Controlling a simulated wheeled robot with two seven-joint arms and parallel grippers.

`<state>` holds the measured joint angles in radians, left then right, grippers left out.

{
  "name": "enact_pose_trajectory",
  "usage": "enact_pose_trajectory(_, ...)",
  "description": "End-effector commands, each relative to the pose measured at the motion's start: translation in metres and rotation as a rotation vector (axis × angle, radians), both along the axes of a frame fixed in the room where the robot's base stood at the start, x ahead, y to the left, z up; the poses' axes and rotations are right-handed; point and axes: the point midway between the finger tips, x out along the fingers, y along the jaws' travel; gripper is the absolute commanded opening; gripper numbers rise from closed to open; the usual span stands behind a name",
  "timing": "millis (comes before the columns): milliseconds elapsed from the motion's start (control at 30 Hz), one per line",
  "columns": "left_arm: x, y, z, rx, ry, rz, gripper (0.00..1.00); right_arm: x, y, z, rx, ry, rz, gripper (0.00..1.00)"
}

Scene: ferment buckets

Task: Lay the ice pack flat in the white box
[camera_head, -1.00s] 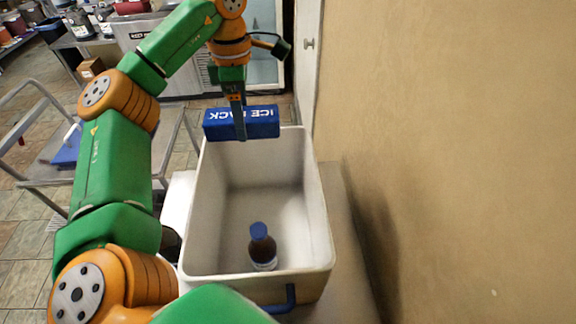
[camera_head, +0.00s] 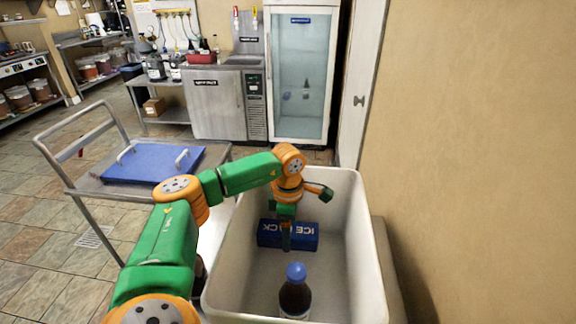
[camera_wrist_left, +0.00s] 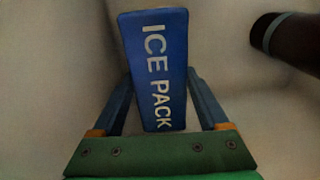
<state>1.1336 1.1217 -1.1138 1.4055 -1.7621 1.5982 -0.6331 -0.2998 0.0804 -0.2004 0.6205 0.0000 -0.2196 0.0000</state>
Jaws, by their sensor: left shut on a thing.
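The white box (camera_head: 371,255) is open-topped, with its inside in view. The blue ice pack (camera_head: 306,236), lettered in white, is inside it near the far end. My left gripper (camera_head: 286,246) reaches down into the box and is shut on the ice pack. In the left wrist view the ice pack (camera_wrist_left: 157,70) sits between the two fingers, its lettered broad face toward the camera. I cannot tell whether its underside touches the box floor. My right gripper is not in view.
A dark bottle with a blue cap (camera_head: 295,295) stands in the near part of the box; it also shows in the left wrist view (camera_wrist_left: 290,40). A wall (camera_head: 470,150) is close on the right. A cart with a blue lid (camera_head: 150,165) stands to the left.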

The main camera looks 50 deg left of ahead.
Motion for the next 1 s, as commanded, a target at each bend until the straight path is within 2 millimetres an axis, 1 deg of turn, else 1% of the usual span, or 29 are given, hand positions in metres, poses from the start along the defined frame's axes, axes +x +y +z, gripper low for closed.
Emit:
enact_pose_trajectory(67, -0.001, 0.0, -0.01, 0.0, 0.004, 0.0, 0.0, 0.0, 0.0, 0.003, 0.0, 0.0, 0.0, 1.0)
enact_pose_trajectory(100, -0.001, 0.0, -0.019, 0.0, 0.005, 0.001, 0.0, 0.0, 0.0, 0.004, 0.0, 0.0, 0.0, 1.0)
enact_pose_trajectory(200, 0.0, 0.0, -0.038, 0.0, 0.003, 0.001, 0.0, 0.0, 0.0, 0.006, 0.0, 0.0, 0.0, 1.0)
enact_pose_trajectory(233, 0.0, 0.0, -0.041, 0.0, 0.001, 0.001, 0.0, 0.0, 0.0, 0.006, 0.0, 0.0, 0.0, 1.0)
enact_pose_trajectory(300, 0.0, 0.0, -0.045, 0.001, 0.001, 0.001, 0.0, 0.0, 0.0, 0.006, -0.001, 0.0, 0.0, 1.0)
enact_pose_trajectory(500, 0.0, 0.0, -0.045, 0.001, -0.001, 0.001, 0.0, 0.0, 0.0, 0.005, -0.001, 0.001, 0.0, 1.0)
enact_pose_trajectory(600, 0.0, 0.0, -0.049, 0.0, 0.0, 0.001, 0.0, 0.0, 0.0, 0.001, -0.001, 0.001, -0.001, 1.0)
enact_pose_trajectory(633, 0.0, 0.0, -0.048, 0.001, 0.001, 0.001, 0.85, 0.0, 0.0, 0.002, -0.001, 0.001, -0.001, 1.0)
enact_pose_trajectory(700, 0.0, 0.0, -0.048, 0.001, 0.001, 0.0, 1.0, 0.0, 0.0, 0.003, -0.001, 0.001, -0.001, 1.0)
enact_pose_trajectory(900, 0.0, 0.0, -0.047, 0.0, 0.0, 0.0, 1.0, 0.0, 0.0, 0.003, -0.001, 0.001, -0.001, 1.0)
enact_pose_trajectory(967, 0.0, 0.0, -0.043, 0.0, 0.0, 0.0, 1.0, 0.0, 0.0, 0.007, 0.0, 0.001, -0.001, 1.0)
enact_pose_trajectory(1000, 0.001, 0.0, -0.041, 0.0, -0.003, 0.0, 1.0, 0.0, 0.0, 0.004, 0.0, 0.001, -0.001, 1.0)
